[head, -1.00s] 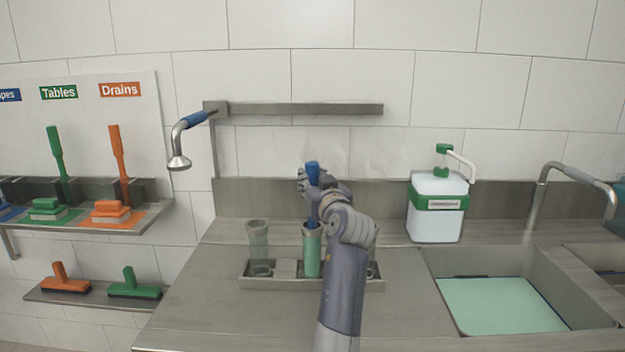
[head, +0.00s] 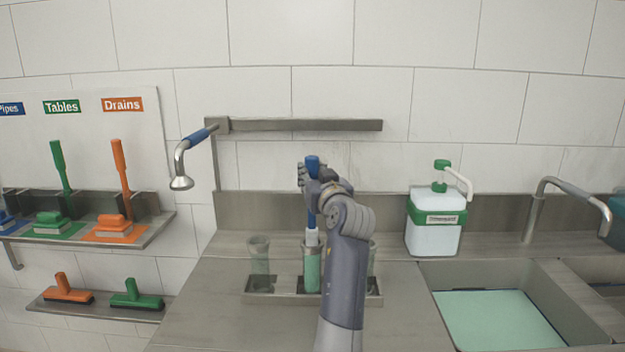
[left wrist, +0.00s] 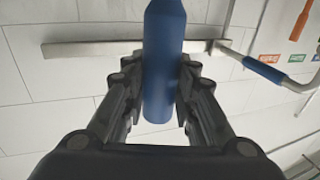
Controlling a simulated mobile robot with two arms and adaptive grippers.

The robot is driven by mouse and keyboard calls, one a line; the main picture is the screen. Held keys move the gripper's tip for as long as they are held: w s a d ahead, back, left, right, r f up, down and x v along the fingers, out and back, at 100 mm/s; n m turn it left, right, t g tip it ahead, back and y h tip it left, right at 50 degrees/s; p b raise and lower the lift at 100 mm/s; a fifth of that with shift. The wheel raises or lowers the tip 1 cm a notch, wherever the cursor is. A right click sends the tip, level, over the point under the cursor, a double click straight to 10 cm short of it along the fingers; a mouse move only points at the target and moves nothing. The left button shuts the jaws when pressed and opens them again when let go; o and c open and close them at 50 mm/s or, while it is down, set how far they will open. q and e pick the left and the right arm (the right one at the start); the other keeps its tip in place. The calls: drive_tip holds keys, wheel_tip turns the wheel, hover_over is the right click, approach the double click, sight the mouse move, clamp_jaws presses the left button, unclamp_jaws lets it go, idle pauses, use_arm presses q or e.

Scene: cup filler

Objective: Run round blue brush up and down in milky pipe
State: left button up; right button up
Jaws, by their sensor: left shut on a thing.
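The blue brush (head: 312,215) stands upright, its handle held in my left gripper (head: 314,176), which is shut on it. In the left wrist view the blue handle (left wrist: 165,70) lies between both fingers of the gripper (left wrist: 163,95). A white section of the brush (head: 312,238) shows just above the mouth of the middle pipe (head: 312,272), a milky green tube. The brush's lower end is hidden, apparently inside that pipe. The pipe stands in a metal rack (head: 285,299) on the counter. My right gripper is not in view.
Another milky pipe (head: 259,262) stands left in the rack; one on the right (head: 372,260) is partly behind my arm. A soap dispenser (head: 434,232) and a sink (head: 500,315) are to the right. A spray tap (head: 181,165) hangs left, beside brush shelves (head: 100,235).

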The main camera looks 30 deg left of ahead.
use_arm(q)
drive_tip(key=shift+r+p, duration=0.5)
drive_tip(key=shift+r, duration=0.75)
wheel_tip(320, 180, up, 8)
drive_tip(key=p, duration=0.5)
drive_tip(key=shift+p, duration=0.3)
